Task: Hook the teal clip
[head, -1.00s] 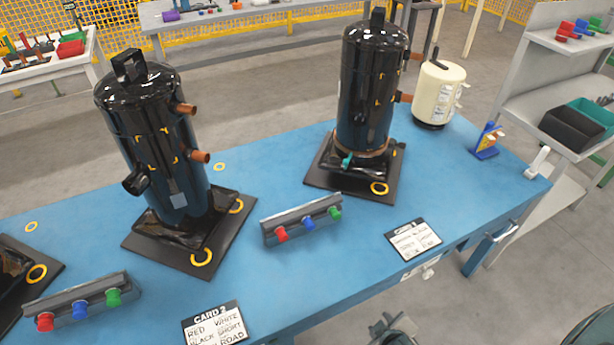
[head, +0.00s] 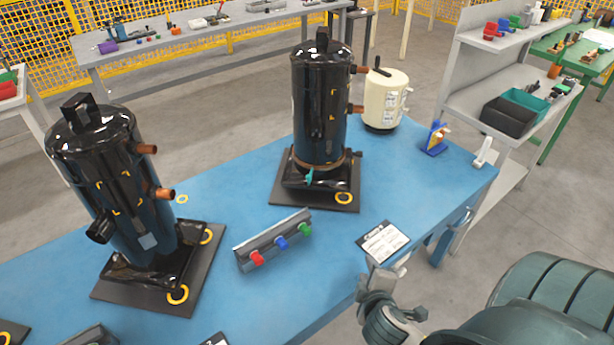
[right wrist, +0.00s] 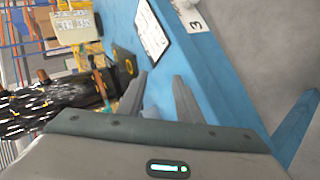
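The small teal clip (head: 309,177) is at the lower front of the right-hand black compressor (head: 319,105), near a copper-coloured band at its foot. That compressor stands upright on a dark base plate (head: 340,198) with a yellow ring. My right gripper (head: 375,275) is at the table's front edge, below the white card and well short of the clip. Its two fingers (right wrist: 158,88) are apart with nothing between them. My left gripper is not in view.
A second black compressor (head: 115,180) stands at left. A white card (head: 382,241), cream tank (head: 384,98) and blue holder (head: 433,138) are at right. Blue tabletop (head: 240,190) is bare between the compressors.

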